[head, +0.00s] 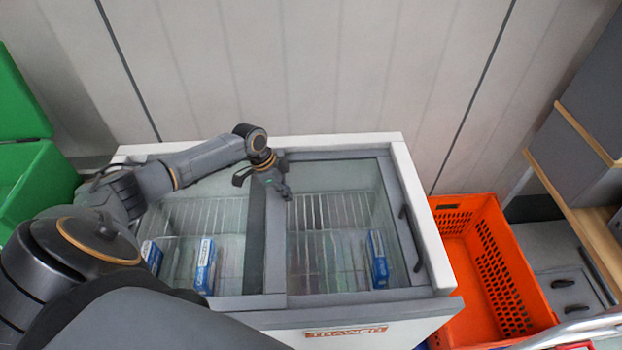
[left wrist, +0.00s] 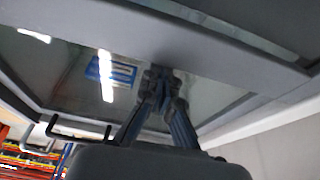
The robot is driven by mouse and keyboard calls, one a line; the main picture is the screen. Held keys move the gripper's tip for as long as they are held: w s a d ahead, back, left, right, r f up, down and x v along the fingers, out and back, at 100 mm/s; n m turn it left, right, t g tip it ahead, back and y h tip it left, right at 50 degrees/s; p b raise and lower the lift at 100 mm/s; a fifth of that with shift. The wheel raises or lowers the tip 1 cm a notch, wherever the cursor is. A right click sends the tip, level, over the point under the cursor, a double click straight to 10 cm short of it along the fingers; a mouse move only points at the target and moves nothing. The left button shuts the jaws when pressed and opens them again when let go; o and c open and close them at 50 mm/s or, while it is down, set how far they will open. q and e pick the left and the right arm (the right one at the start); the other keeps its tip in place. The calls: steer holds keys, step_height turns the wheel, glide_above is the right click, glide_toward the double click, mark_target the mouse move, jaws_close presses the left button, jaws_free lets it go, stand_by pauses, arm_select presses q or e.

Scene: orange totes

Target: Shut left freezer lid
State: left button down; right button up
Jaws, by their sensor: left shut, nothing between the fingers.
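The white chest freezer (head: 318,139) stands against the wall with grey-framed glass lids. The left lid area (head: 228,222) lies partly under my left arm, so its left edge and any handle there are hidden. I cannot tell how far that lid is shut. The right lid (head: 335,225) has a dark handle (head: 410,238) on its right side. My left gripper (head: 287,194) is shut and empty, just right of the grey middle bars (head: 276,250), near the back. In the left wrist view its fingers (left wrist: 160,85) reach toward a grey frame bar (left wrist: 180,45); contact is unclear. My right gripper is not in view.
Blue-and-white packages (head: 378,258) and wire racks show through the glass. An orange tote (head: 480,265) stands right of the freezer, a green bin (head: 38,185) at far left. A grey cabinet with a wooden edge (head: 590,210) is at far right. The wall (head: 300,65) is close behind.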

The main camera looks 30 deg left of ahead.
mark_target(263, 199)
arm_select(q)
steer(key=s+a, duration=0.1)
steer(key=a, duration=0.1)
steer(key=s+a, duration=0.2)
steer(key=shift+s+a, duration=0.15)
steer(key=shift+a, duration=0.05)
steer(key=shift+s+a, duration=0.55)
steer(key=shift+a, duration=0.2)
steer(key=shift+f, duration=0.1)
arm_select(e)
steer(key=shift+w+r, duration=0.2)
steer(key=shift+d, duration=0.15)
